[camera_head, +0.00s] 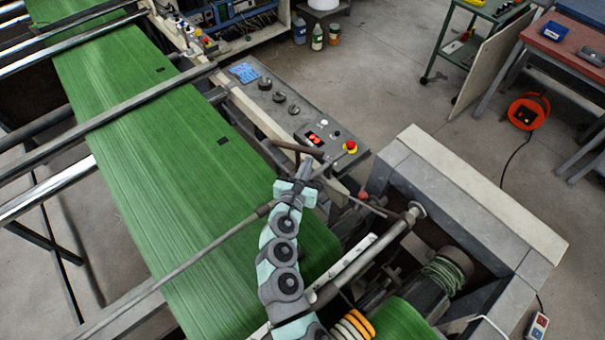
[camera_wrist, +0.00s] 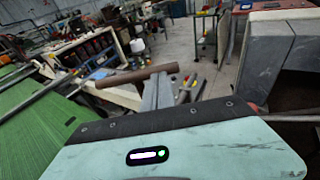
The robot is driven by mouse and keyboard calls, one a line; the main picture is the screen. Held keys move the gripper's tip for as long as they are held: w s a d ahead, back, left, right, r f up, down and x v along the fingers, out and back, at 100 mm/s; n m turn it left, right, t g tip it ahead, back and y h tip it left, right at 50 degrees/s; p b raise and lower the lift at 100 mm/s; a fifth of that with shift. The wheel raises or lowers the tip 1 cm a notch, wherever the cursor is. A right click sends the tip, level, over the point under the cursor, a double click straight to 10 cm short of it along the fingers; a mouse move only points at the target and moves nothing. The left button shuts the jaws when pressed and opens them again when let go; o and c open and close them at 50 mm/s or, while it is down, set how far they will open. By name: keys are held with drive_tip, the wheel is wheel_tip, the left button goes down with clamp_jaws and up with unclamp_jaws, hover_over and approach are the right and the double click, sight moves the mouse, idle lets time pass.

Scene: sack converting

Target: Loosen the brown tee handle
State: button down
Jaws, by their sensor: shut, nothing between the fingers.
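The brown tee handle (camera_head: 297,147) is a short dark-brown bar beside the green web, near the control panel. In the wrist view the brown tee handle (camera_wrist: 130,78) lies crosswise just beyond my fingertips, slightly tilted. My gripper (camera_head: 306,165) is at the near side of the bar, with its fingers together and nothing between them. In the wrist view the grey fingers of my gripper (camera_wrist: 158,80) overlap the right part of the bar. I cannot tell whether they touch it.
The control panel (camera_head: 290,105) with a red emergency button (camera_head: 349,146) stands just behind the handle. A thin steel rod (camera_head: 180,275) crosses the green web (camera_head: 150,170) close to my arm. A grey machine frame (camera_head: 465,205) stands at right. Open floor lies beyond it.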

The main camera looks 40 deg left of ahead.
sight(313, 154)
drive_tip(key=shift+x, duration=1.05)
drive_tip(key=w+n+y+p, duration=0.1)
drive_tip(key=p, duration=0.1)
drive_tip(key=shift+w+r+g+p, duration=0.1)
drive_tip(key=shift+w+g+p, duration=0.05)
drive_tip(key=shift+g+p, duration=0.15)
drive_tip(key=shift+w+f+n+g+y+p, duration=0.3)
drive_tip(key=shift+n+g+y+p, duration=0.2)
drive_tip(key=shift+n+y, duration=0.25)
